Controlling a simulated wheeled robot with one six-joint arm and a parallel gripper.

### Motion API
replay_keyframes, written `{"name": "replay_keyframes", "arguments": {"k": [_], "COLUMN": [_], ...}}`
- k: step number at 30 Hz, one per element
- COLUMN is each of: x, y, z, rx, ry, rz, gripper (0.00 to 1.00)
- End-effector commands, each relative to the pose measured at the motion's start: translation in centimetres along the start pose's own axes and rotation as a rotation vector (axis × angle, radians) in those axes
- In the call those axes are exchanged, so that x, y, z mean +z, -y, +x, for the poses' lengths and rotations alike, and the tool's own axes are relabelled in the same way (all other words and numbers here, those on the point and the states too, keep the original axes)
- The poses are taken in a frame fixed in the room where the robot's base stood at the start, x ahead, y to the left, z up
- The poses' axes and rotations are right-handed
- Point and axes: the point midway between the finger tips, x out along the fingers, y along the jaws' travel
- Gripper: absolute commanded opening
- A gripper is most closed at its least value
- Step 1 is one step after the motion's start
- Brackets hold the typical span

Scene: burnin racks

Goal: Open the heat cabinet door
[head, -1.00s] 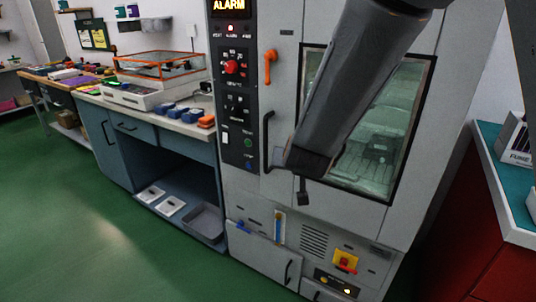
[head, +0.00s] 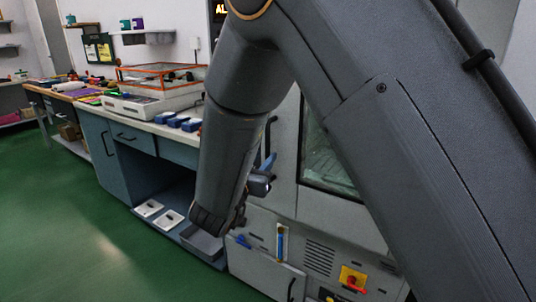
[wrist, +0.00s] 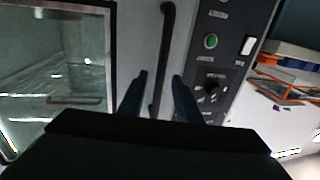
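The heat cabinet (head: 262,228) stands right of centre in the head view, with my arm covering much of its front. Its door (head: 285,165) looks shut and has a dark-framed window (head: 325,165). The black vertical door handle (wrist: 163,60) shows in the wrist view, between the door panel and the control panel; its upper part also shows in the head view (head: 273,130). My gripper (wrist: 157,88) is open, with one finger on each side of the handle in the picture. Both fingers look apart from it. Whether the handle is deep between them I cannot tell.
A control panel (wrist: 225,60) with a green button lies right of the handle in the wrist view. A blue workbench (head: 135,140) with blue and orange items stands left of the cabinet. The green floor (head: 80,220) in front is clear.

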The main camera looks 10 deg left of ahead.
Motion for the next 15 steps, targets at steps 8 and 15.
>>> {"name": "replay_keyframes", "arguments": {"k": [8, 15], "x": [0.0, 0.0], "y": [-0.1, 0.0], "z": [3.6, 4.2], "rx": [0.001, -0.002], "ry": [0.0, 0.001], "rz": [0.002, 0.0], "gripper": [0.31, 0.31]}}
